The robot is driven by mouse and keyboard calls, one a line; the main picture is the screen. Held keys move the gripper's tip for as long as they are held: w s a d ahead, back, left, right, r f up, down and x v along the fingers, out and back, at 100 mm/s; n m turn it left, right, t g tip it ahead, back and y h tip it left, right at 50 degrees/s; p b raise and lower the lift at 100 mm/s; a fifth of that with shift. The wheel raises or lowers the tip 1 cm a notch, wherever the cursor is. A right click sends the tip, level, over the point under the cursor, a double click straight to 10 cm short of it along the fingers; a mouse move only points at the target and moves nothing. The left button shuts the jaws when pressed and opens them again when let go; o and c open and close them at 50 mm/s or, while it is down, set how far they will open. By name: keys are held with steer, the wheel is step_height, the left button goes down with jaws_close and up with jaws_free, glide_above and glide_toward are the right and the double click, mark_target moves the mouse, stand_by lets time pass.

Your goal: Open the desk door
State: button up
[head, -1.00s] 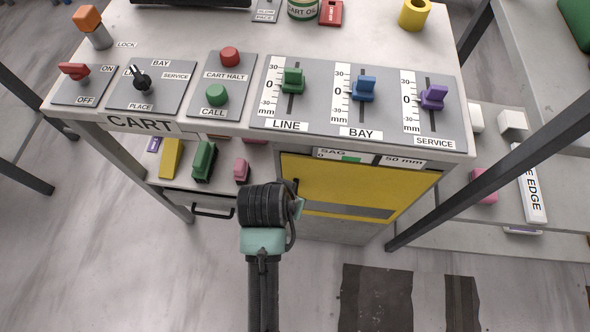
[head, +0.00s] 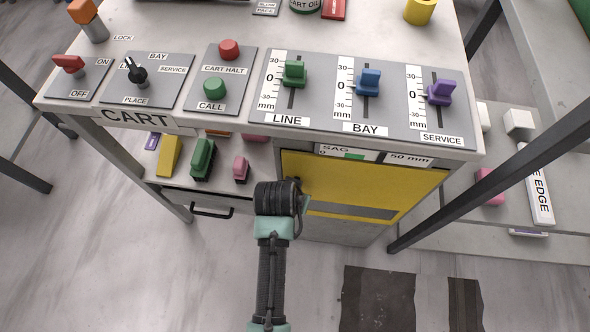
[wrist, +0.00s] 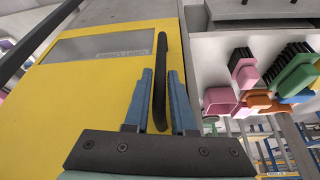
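The desk door is a yellow panel (head: 365,182) under the right part of the desk, with a grey window strip low on it. It looks closed in the head view. In the wrist view the yellow door (wrist: 95,85) fills the left side, and its black bar handle (wrist: 160,75) stands near its right edge. My gripper (wrist: 161,78) is open, with one blue finger on each side of the handle. Small gaps show beside the handle, and I cannot tell whether either finger touches it. In the head view my wrist hides the fingers and most of the handle.
The control desk top (head: 390,30) overhangs the door. Left of it, a drawer with a black handle (head: 212,212) sits under a shelf of coloured blocks (head: 203,158). A dark slanted post (head: 490,185) stands to the right.

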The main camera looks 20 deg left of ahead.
jaws_close()
stand_by(1.1)
